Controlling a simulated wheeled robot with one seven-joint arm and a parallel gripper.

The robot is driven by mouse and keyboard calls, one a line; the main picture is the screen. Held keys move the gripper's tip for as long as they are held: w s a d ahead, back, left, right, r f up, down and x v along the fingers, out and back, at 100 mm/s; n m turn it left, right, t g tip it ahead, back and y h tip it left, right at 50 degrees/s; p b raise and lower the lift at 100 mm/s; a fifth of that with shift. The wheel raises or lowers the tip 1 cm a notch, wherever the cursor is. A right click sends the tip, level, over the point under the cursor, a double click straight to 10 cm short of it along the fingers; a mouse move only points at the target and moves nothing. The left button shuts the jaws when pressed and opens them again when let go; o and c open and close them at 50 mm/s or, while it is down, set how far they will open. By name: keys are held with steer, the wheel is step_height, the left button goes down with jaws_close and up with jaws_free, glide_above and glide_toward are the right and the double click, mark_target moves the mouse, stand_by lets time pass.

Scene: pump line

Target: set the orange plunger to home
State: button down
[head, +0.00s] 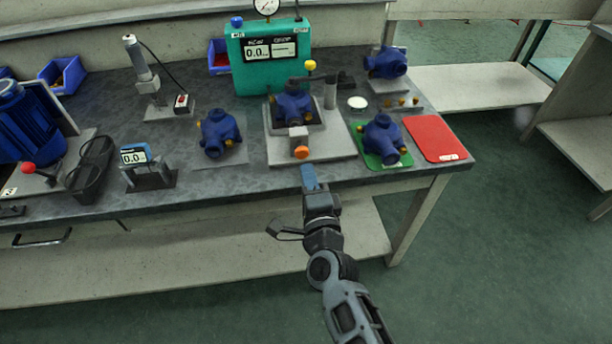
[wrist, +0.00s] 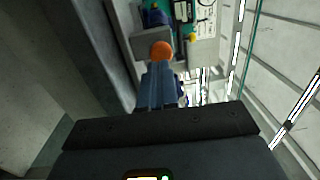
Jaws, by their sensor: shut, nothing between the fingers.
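The orange plunger (head: 301,152) is a round orange knob at the front of a grey fixture (head: 330,151) on the bench. A blue pump (head: 293,108) sits in that fixture behind it. My gripper (head: 308,168) is shut and empty, just in front of the plunger at the bench's front edge. In the wrist view the orange knob (wrist: 161,50) shows just beyond the tips of my blue fingers (wrist: 160,66). I cannot tell whether the fingertips touch it.
A blue pump on a green mat (head: 369,158) stands to the right, beside a red mat (head: 432,138). Another blue pump (head: 219,134) and a small gauge stand (head: 148,173) are to the left. A teal tester (head: 270,70) stands behind. The floor in front is clear.

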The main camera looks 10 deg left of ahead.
steer(key=v, duration=1)
steer(key=shift+s+d, duration=0.15)
steer(key=shift+s, duration=0.2)
steer(key=s+d+n+h, duration=0.4)
steer(key=s+d+n, duration=0.1)
steer(key=s+d, duration=1.25)
steer(key=s+d+r+n+g+h, duration=0.1)
steer(key=s+d+r+n, duration=0.3)
steer(key=s, duration=0.5)
steer(key=s+d+r+n+g+h+p, duration=0.1)
steer(key=s+d+r+n, duration=0.3)
steer(key=s+r, duration=0.4)
steer(key=shift+s+d+r+h+p, duration=0.3)
steer(key=shift+s+d+h, duration=0.3)
steer(key=shift+d+h, duration=0.2)
